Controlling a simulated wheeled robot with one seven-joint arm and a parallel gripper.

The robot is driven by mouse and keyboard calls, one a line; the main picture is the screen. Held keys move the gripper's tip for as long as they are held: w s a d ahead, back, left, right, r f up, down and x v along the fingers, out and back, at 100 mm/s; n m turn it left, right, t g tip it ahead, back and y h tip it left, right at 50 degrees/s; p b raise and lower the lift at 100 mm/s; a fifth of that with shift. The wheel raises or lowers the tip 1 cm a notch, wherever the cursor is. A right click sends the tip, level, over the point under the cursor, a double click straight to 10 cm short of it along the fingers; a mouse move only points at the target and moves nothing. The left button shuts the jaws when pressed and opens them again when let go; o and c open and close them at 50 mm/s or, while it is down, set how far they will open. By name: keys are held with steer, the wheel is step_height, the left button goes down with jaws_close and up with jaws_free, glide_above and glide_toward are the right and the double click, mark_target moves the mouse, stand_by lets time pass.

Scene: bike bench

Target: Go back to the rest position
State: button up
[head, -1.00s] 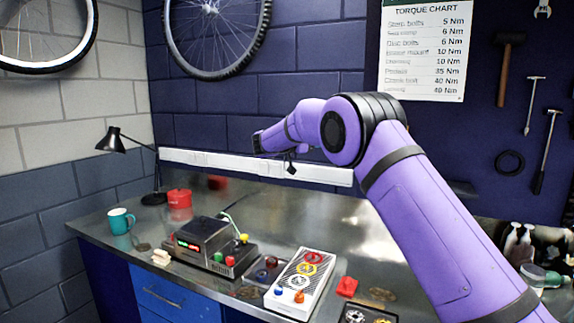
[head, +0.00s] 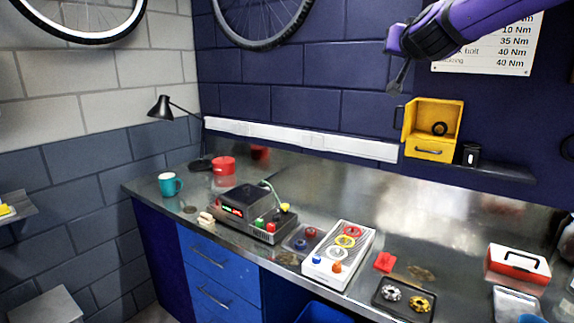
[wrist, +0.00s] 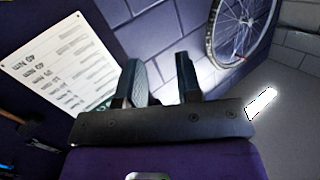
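My purple arm reaches in from the top right of the head view. My gripper (head: 398,76) points downward there, high above the bench and in front of the dark blue wall. In the wrist view its two dark fingers stand apart with nothing held between them (wrist: 160,72). It touches nothing.
The metal bench (head: 300,190) carries a teal mug (head: 170,184), a red pot (head: 223,170), a black lamp (head: 165,108), a device with buttons (head: 240,212), a white panel with rings (head: 340,252) and a red toolbox (head: 518,264). A yellow open cabinet (head: 432,130) stands on the wall shelf.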

steer(key=s+d+f+g, duration=0.1)
steer(key=s+f+g, duration=0.3)
steer(key=s, duration=0.9)
steer(key=s+d+f+n+g, duration=0.1)
steer(key=s+f+g, duration=0.3)
steer(key=s+f, duration=0.6)
steer(key=s+d+f+n+g, duration=0.1)
steer(key=s+d+f+g, duration=0.2)
steer(key=s+f, duration=0.5)
steer(key=s, duration=0.8)
steer(key=shift+s+g, duration=0.35)
steer(key=shift+g, duration=0.05)
steer(key=shift+f, duration=0.1)
